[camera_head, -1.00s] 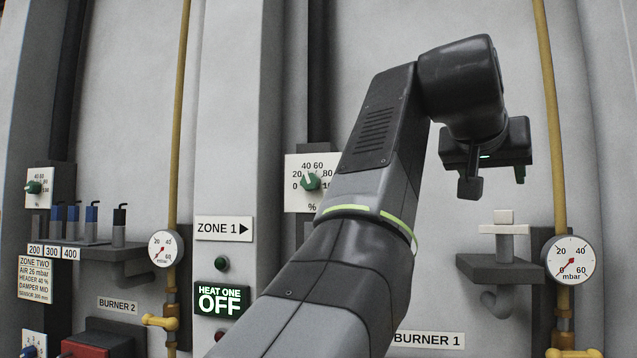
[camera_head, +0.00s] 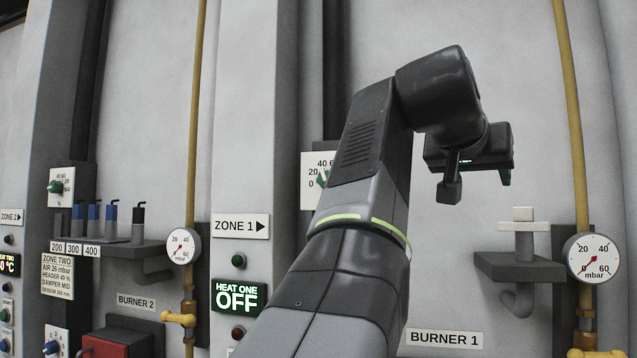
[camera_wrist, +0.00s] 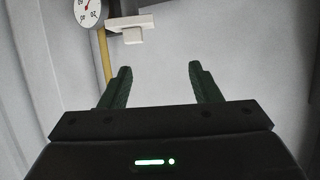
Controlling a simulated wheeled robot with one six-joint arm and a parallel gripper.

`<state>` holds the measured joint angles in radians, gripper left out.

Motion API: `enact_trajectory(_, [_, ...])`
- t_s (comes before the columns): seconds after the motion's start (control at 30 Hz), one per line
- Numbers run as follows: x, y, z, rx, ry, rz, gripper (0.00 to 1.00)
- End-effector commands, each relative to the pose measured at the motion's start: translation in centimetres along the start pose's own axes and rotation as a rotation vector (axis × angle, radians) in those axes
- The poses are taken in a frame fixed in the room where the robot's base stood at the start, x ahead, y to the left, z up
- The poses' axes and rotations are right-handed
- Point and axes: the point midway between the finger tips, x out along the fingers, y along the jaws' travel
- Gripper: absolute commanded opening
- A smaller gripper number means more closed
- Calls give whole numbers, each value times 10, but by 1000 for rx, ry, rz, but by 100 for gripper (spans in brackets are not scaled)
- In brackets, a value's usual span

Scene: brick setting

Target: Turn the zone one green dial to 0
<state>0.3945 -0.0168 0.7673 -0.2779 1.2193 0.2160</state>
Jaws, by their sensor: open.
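The zone one green dial (camera_head: 322,178) sits on a white scale plate (camera_head: 312,186) right of the ZONE 1 sign. My arm covers the right part of the plate and part of the dial, so its setting cannot be read fully. My gripper (camera_head: 478,188) is raised to the right of the dial, in front of the wall and apart from it. In the wrist view its two fingers (camera_wrist: 160,84) are spread, with nothing between them.
A lit HEAT ONE OFF display (camera_head: 238,297) is left of my arm. Yellow pipes (camera_head: 196,120) run vertically. Another green dial (camera_head: 55,187) is far left.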

Motion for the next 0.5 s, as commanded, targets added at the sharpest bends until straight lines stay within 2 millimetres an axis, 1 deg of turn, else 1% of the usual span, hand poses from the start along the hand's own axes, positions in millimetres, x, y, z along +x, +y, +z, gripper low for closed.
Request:
enact_trajectory(0.03, [0, -18, 5, -7, 7, -20, 57])
enact_trajectory(0.17, [-6, -55, 10, -9, 38, -46, 57])
enact_trajectory(0.27, [-15, -83, 14, -11, 68, -73, 57])
enact_trajectory(0.37, [-25, -111, 18, -14, 102, -104, 57])
enact_trajectory(0.5, [-45, -149, 24, -15, 160, -159, 57])
